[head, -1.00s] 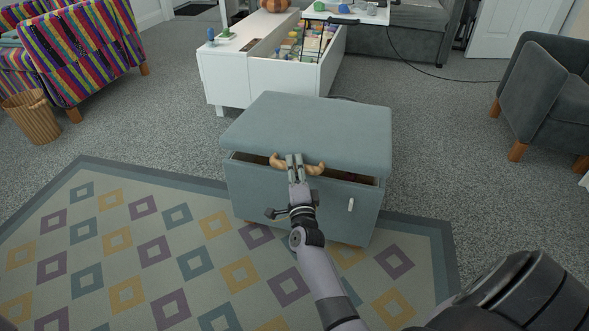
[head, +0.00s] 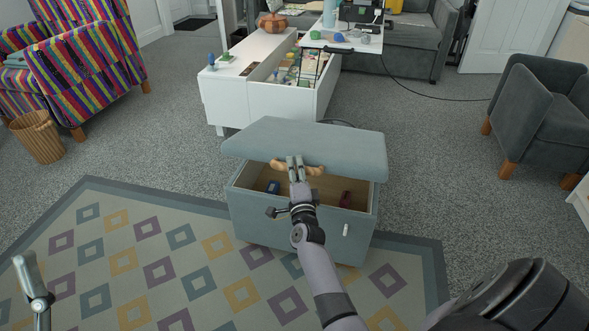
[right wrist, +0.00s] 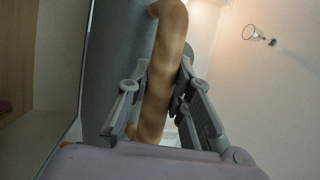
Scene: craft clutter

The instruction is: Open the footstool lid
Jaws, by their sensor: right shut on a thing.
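The blue-grey footstool (head: 280,224) stands at the edge of the patterned rug. Its padded lid (head: 318,140) is partly raised and tilted, with its front edge above the box. A tan handle (head: 316,171) is on the lid's front edge. My right gripper (head: 295,163) is shut on the handle, and the right wrist view shows the handle (right wrist: 166,68) between its fingers. Inside the open front lie a dark blue thing (head: 273,187) and a dark red thing (head: 345,199). The rear of the inside is hidden. Part of my left arm shows at lower left; its jaws are unclear.
A white coffee table (head: 225,97) with an open, cluttered compartment stands behind the footstool. A grey armchair (head: 530,110) is at right, and a striped armchair (head: 100,70) and wicker basket (head: 38,137) at left. The rug (head: 150,290) in front is clear.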

